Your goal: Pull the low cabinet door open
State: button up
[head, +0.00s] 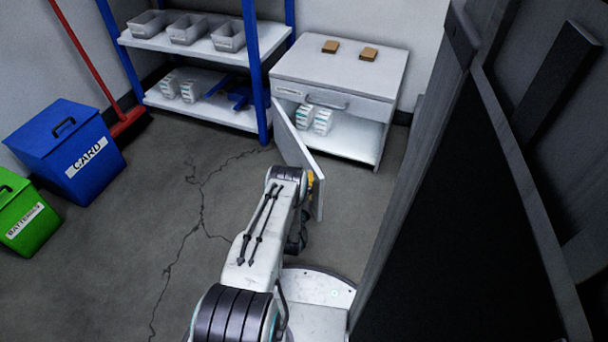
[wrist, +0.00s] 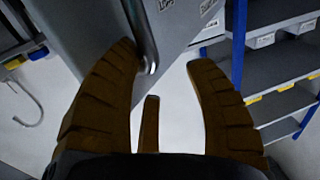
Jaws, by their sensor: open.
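In the head view my gripper (head: 311,182) is mostly hidden by my arm, at the door's near end.
White boxes (head: 322,121) stand inside the cabinet, and two brown blocks (head: 369,54) lie on top. A blue-framed shelf (head: 190,40) with grey bins stands left of it. Blue (head: 68,150) and green (head: 26,215) bins stand far left. A dark tall panel (head: 480,200) is close on the right.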

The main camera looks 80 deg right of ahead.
jog(key=shift+a+r, duration=0.15)
jog(key=shift+r, duration=2)
jog(key=shift+c, duration=0.2)
